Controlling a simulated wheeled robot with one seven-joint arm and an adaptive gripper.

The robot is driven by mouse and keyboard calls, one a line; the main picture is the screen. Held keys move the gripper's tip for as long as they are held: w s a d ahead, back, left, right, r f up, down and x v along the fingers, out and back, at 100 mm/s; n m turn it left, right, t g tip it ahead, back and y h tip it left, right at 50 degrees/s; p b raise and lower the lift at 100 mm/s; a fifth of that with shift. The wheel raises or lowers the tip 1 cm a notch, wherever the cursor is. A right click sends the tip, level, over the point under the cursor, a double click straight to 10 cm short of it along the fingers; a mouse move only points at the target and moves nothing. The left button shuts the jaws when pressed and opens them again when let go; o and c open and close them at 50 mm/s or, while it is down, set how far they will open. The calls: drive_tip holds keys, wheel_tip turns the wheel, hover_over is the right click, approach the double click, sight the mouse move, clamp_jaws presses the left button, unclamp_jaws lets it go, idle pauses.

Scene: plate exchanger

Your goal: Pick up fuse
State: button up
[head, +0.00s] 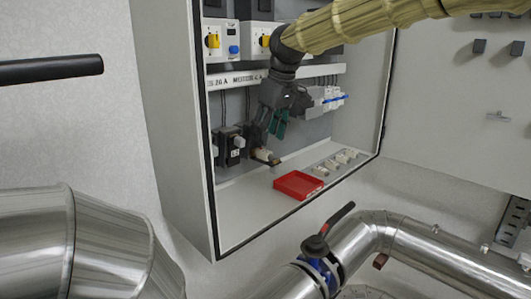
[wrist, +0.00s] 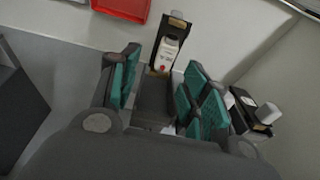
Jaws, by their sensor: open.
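A white fuse (head: 263,154) with a red dot sits in an opened, tilted black fuse holder low on the cabinet's back panel. In the wrist view the fuse (wrist: 166,52) shows just beyond my fingertips, roughly between them. My gripper (head: 276,128) is dark with green finger pads and hangs just above that fuse in the head view. In the wrist view my gripper (wrist: 164,66) has its fingers spread with a gap between them. Nothing is held. I cannot tell whether a finger touches the fuse.
Another black holder (head: 236,150) with white parts stands close on the left; it also shows in the wrist view (wrist: 252,112). A red tray (head: 298,185) sits on the cabinet floor, with several pale fuses (head: 338,159) to its right. The cabinet side wall (head: 170,110) bounds the left.

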sight(264, 150)
drive_tip(key=p+x, duration=0.1)
drive_tip(key=x, duration=0.1)
drive_tip(key=p+x, duration=0.1)
drive_tip(key=shift+s+a+f+p, duration=0.15)
drive_tip(key=shift+s+p, duration=0.2)
drive_tip(key=shift+x, duration=0.85)
clamp_jaws()
